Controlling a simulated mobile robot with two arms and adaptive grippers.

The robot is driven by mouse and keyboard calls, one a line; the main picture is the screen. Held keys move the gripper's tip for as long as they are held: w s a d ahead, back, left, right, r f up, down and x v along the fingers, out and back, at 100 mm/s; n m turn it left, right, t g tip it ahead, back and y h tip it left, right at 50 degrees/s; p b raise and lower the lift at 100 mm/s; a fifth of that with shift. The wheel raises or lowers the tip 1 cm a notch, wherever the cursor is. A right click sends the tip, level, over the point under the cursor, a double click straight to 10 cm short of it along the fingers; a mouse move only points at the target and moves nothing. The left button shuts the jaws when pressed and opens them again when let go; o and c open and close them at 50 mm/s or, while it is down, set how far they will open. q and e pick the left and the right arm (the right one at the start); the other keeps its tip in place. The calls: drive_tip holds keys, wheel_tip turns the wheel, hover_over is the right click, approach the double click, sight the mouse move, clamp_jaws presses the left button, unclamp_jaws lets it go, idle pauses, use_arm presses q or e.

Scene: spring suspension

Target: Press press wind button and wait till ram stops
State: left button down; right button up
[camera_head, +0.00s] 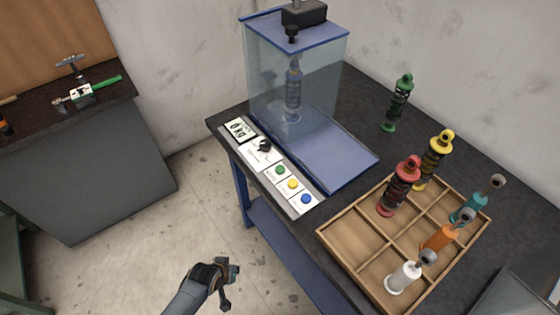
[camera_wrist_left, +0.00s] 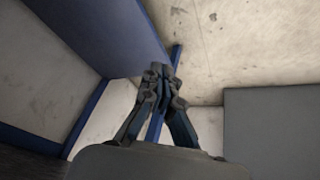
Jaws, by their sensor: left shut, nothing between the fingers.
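The control panel (camera_head: 255,150) lies along the left edge of the dark workbench in the head view, with a small display (camera_head: 239,129), a black knob (camera_head: 264,146), a green button (camera_head: 280,170), a yellow button (camera_head: 292,184) and a blue button (camera_head: 306,198). Their labels are too small to read. The press (camera_head: 294,75) has a clear guard, a black ram (camera_head: 292,34) at the top and a grey spring strut (camera_head: 293,90) inside. My left gripper (camera_head: 229,274) is shut and empty, over the floor, left of the bench and apart from the panel. The left wrist view shows its closed fingers (camera_wrist_left: 160,85). My right gripper is not in view.
A green strut (camera_head: 397,103) stands behind. Another bench (camera_head: 110,165) is at left. Floor between benches is clear.

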use_arm(q)
drive_tip(key=w+d+r+h+p, duration=0.1)
drive_tip(key=w+d+r, duration=0.15)
drive_tip(key=r, duration=0.35)
drive_tip(key=w+d+r+t+p, duration=0.1)
drive_tip(key=w+d+r, duration=0.15)
drive_tip(key=r, duration=0.25)
drive_tip(key=w+d+r+h+p, duration=0.1)
drive_tip(key=w+d+r, duration=0.15)
drive_tip(key=r, duration=0.35)
wheel_tip(320, 180, up, 20)
drive_tip(key=n+t+h+p, duration=0.1)
drive_tip(key=h+p, duration=0.1)
drive_tip(key=p, duration=0.1)
hover_over(278, 170)
drive_tip(key=shift+f, duration=0.15)
wheel_tip(278, 170, down, 6)
drive_tip(key=b, duration=0.7)
drive_tip(key=shift+f, duration=0.2)
drive_tip(key=shift+f+b, duration=0.7)
drive_tip(key=shift+f, duration=0.4)
